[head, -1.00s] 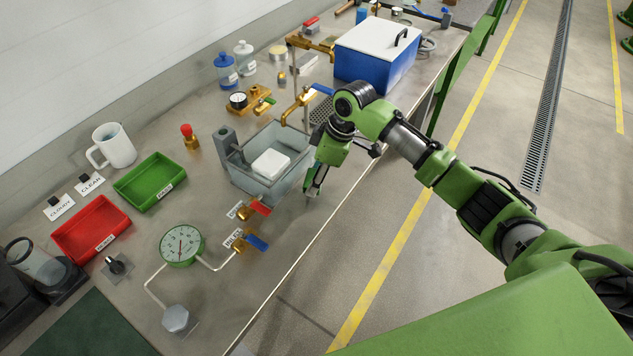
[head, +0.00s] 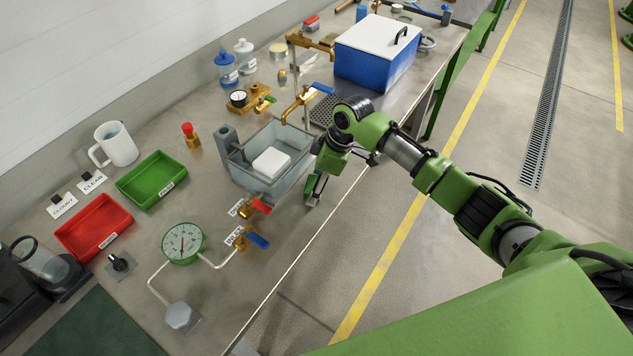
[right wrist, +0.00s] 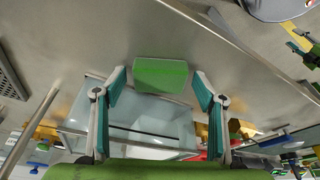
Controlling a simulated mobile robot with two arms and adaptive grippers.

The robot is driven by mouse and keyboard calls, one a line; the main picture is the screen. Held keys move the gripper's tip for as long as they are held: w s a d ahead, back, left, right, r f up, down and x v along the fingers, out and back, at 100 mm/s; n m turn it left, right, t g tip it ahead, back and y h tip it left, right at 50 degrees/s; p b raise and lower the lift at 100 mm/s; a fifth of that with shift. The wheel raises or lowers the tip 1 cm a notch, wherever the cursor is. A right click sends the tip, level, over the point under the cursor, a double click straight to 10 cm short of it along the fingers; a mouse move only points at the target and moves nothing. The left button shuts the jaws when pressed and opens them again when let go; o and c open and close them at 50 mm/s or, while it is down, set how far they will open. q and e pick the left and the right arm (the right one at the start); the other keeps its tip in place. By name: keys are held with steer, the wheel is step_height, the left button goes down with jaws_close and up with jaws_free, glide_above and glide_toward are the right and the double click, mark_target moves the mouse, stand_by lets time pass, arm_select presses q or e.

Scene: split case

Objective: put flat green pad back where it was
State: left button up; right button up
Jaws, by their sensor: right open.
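A flat green pad (right wrist: 161,76) shows in the right wrist view. It lies by the front edge of the metal bench, beside the clear tub (right wrist: 150,122). My right gripper (right wrist: 159,82) is open, with one fingertip on each side of the pad; I cannot tell whether they touch it. In the head view my right gripper (head: 315,190) points down at the bench edge, right of the tub (head: 240,170), and hides most of the pad. A white block (head: 271,162) is in the tub. My left gripper is not in view.
Red-handled (head: 260,206) and blue-handled (head: 257,240) valves stand close to my right gripper. A brass tap (head: 300,100) reaches over the tub. A green tray (head: 150,178), red tray (head: 95,226), gauge (head: 183,243) and blue cooler (head: 374,58) stand on the bench. A dark green mat (head: 100,330) lies front left.

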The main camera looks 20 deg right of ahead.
steer(key=b+v, duration=0.1)
steer(key=v, duration=1.1)
steer(key=shift+r+b, duration=0.15)
steer(key=shift+b, duration=0.15)
